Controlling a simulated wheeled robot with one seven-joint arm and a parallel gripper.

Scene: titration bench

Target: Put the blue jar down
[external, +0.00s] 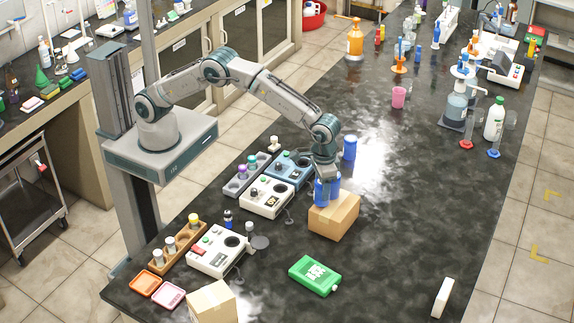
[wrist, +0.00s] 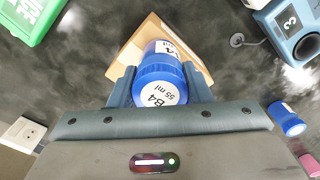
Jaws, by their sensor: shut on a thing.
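My gripper (wrist: 150,88) is shut on a blue jar (wrist: 160,84). Its label in the wrist view reads B4, 55 ml. The jar sits between the two fingers, its lid facing the wrist camera. In the external view the held jar (external: 322,191) is upright at the top of a cardboard box (external: 333,222), partly covered by my gripper. The box also shows behind the jar in the wrist view (wrist: 126,56). I cannot tell whether the jar's base touches the box.
Another blue jar (external: 349,148) stands on the dark bench beyond the gripper. Bench instruments (external: 267,197) stand left of the box. A green device (external: 315,274) lies in front, near a second cardboard box (external: 212,302). The bench right of the box is clear.

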